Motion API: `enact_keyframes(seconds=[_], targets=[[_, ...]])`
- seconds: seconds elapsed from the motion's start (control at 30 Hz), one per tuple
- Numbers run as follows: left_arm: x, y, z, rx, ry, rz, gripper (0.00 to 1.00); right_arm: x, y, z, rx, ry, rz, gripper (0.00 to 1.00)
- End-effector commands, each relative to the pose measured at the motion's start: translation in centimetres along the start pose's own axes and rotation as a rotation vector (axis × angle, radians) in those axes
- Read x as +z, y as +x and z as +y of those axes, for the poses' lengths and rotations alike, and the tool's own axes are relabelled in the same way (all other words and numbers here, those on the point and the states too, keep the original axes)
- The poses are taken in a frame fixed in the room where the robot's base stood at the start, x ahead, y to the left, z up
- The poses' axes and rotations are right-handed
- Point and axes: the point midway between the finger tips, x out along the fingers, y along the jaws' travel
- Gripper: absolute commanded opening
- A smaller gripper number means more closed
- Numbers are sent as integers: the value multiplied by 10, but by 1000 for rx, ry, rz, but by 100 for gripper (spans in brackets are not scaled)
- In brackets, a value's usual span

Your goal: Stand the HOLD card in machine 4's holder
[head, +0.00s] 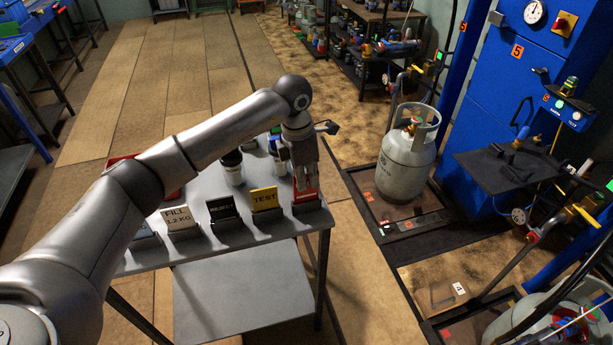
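A red card (312,195) stands in a dark stand at the right end of a row of cards on the grey table (270,240). Its lettering is mostly hidden by my gripper, so I cannot read it as HOLD. My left gripper (303,186) points down right at the top of this card, its fingers overlapping it in the picture. I cannot tell whether the fingers are closed on it. Machine 4's holder cannot be made out with certainty. My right gripper is not in view.
Beside the red card stand a yellow TEST card (264,199), a black REJECT card (222,208) and a white FILL card (180,219). A grey gas cylinder (405,165) stands on a scale before blue machine 5 (525,85). Another cylinder (535,325) is at bottom right.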

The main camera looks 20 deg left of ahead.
Motion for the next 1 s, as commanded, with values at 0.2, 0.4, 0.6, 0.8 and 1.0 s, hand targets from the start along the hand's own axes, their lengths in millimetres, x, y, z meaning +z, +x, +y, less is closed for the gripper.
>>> enact_keyframes(seconds=[0.2, 0.4, 0.6, 0.8, 1.0], targets=[[0, 0, 0, 0, 0, 0, 0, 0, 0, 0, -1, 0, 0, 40], [0, 1, 0, 1, 0, 0, 0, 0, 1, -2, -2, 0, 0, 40], [-1, 5, 0, 1, 0, 0, 0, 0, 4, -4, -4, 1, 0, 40], [-1, 9, 0, 1, 0, 0, 0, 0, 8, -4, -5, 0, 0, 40], [-2, 13, 0, 1, 0, 0, 0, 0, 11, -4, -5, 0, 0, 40]])
